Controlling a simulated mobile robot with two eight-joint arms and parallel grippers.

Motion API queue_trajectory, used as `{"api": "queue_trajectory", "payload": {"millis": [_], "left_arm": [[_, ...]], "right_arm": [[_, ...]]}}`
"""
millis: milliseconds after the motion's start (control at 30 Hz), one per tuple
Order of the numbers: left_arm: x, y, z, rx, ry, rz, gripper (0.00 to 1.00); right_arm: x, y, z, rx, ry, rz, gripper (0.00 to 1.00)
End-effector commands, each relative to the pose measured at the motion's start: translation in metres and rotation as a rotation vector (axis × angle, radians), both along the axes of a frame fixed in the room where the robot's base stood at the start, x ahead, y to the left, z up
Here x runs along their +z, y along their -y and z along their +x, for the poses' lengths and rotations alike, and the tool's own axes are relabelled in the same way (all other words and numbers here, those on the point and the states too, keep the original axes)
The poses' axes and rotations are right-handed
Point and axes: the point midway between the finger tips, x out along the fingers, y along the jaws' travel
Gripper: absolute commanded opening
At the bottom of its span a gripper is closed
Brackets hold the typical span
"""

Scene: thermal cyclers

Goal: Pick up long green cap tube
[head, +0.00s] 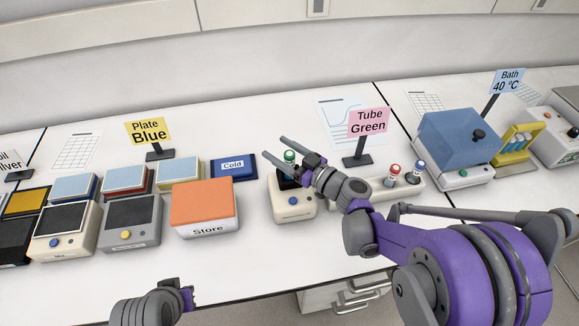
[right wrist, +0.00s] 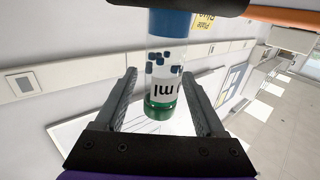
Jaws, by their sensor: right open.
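The green cap tube (head: 289,156) stands in a small white device with a blue button (head: 293,202), left of the pink "Tube Green" sign (head: 367,121). My right gripper (head: 276,145) is open, with its two fingers reaching to the left on either side of the tube. In the right wrist view, the clear tube (right wrist: 164,85) with an "ml" label and green cap lies between the open fingers of my right gripper (right wrist: 159,72). Gaps show on both sides. My left gripper (head: 187,296) is at the lower left edge, small and unclear, away from the tube.
A white rack (head: 378,192) with a red-capped tube (head: 394,170) and a blue-capped tube (head: 418,168) stands to the right. An orange-topped "Store" box (head: 204,205) and a blue "Cold" box (head: 234,166) stand left. Bare table lies in front.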

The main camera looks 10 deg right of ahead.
Motion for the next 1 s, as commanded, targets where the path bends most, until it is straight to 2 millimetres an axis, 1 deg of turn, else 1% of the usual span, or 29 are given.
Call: {"api": "queue_trajectory", "payload": {"millis": [67,100,267,400,500,833,933,1000], "left_arm": [[0.000,0.000,0.000,0.000,0.000,0.000,0.00],[0.000,0.000,0.000,0.000,0.000,0.000,0.00],[0.000,0.000,0.000,0.000,0.000,0.000,0.00],[0.000,0.000,0.000,0.000,0.000,0.000,0.00],[0.000,0.000,0.000,0.000,0.000,0.000,0.00],[0.000,0.000,0.000,0.000,0.000,0.000,0.00],[0.003,0.000,0.000,0.000,0.001,0.000,0.00],[0.006,0.000,0.001,0.000,0.002,0.000,0.00]], "right_arm": [[0.000,0.000,0.000,0.000,0.000,0.000,0.71],[0.000,0.000,0.000,0.000,0.000,0.000,0.70],[0.000,0.000,0.000,0.000,0.000,0.000,0.41],[0.000,0.000,0.000,0.000,0.000,0.000,0.16],[0.000,0.000,0.000,0.000,0.000,0.000,0.00],[0.002,0.000,-0.001,0.000,0.000,0.000,0.00],[0.012,0.000,0.000,0.000,0.000,0.000,0.00],[0.024,0.000,-0.001,0.000,0.000,0.000,0.00]]}}
